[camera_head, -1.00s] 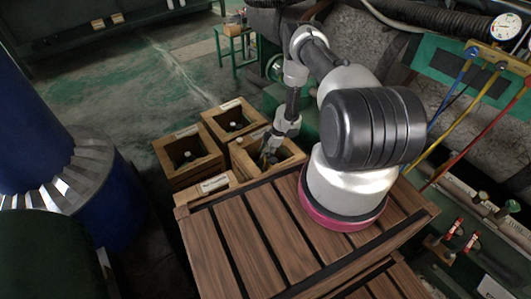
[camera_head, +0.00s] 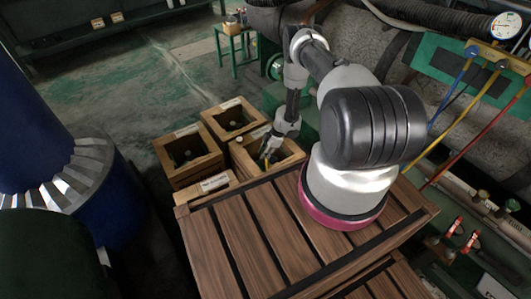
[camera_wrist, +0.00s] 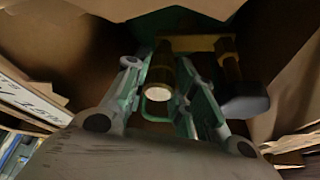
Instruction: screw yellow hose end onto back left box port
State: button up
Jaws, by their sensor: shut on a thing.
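My gripper (camera_head: 268,152) reaches down into the right-hand wooden box (camera_head: 286,166). In the wrist view my gripper (camera_wrist: 160,98) is shut on a brass cylindrical fitting (camera_wrist: 158,80) with a pale round end, held between its two greenish fingers. A yellow-brown bar (camera_wrist: 196,43) runs behind it to a second brass piece (camera_wrist: 230,66). I cannot tell whether the held fitting is joined to the bar. The yellow hose (camera_head: 464,124) hangs at the right; its lower end is not clear. The back left box (camera_head: 233,118) and its port stand apart from my gripper.
Another open box (camera_head: 188,158) stands to the left. A slatted wooden surface (camera_head: 232,240) lies in front. Blue (camera_head: 449,98) and red (camera_head: 500,116) hoses hang beside the yellow one. A dark grey block (camera_wrist: 245,106) lies close to the right finger.

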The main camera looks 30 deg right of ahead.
jog(key=shift+f, duration=0.45)
jog(key=shift+a+m+t, duration=0.15)
jog(key=shift+m+t, duration=0.25)
jog(key=shift+m, duration=0.6)
jog(key=shift+m+t+h, duration=0.3)
jog(key=shift+m, duration=0.5)
jog(key=shift+m, duration=0.8)
jog(key=shift+s+m+t+h, duration=0.1)
jog(key=shift+m+t+h, duration=0.4)
jog(key=shift+m, duration=0.5)
